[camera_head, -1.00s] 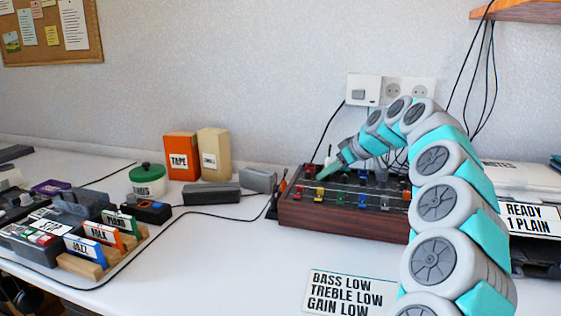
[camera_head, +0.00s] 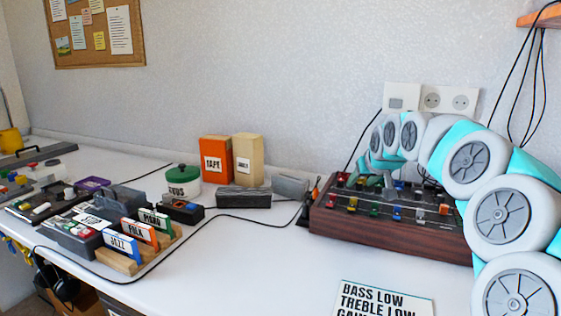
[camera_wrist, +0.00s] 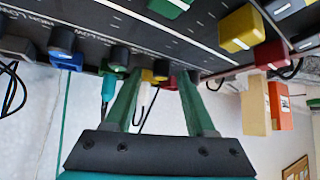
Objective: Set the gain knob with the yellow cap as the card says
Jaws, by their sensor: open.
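The dark mixer with wooden sides (camera_head: 390,235) stands on the desk at the right in the head view. In the wrist view a small yellow cap (camera_wrist: 148,75) shows beside a dark knob (camera_wrist: 161,67), between the fingertips in the picture. A larger yellow cap (camera_wrist: 240,28) sits further up to the right. My gripper (camera_wrist: 160,73) is open, its green fingers pointing at the panel; I see nothing held, and contact cannot be told. In the head view my arm largely hides it. The card (camera_head: 385,300) reads "BASS LOW", "TREBLE LOW"; its gain line is cut off.
Other coloured caps stand close by, including red (camera_wrist: 170,82), blue (camera_wrist: 67,60) and green (camera_wrist: 168,7) ones. An orange tape box (camera_head: 215,160) and a cream box (camera_head: 248,160) stand at the back. Desk space left of the card is clear.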

